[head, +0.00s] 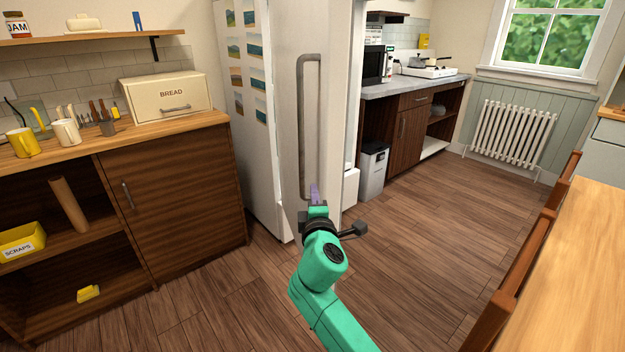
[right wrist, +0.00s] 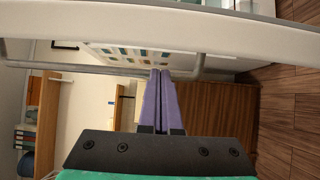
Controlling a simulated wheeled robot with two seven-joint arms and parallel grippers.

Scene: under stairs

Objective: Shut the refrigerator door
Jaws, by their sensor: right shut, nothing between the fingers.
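The white refrigerator (head: 240,110) stands in the middle of the head view, with small pictures on its side. Its door (head: 335,100) stands out from the body, partly open, and carries a long grey vertical handle (head: 310,130). My right gripper (head: 315,192), with purple fingers, is shut and empty at the handle's lower end. In the right wrist view the closed fingers (right wrist: 158,85) point at the handle bar (right wrist: 90,69) and the pale door (right wrist: 170,30). I cannot tell whether they touch it. My left gripper is out of view.
A wooden counter (head: 150,135) with a bread box (head: 165,93) stands left of the refrigerator. A grey bin (head: 374,172) and another counter (head: 415,87) stand behind the door at right. A table (head: 575,260) and chair (head: 525,255) flank the right. Open wood floor (head: 430,220) lies between.

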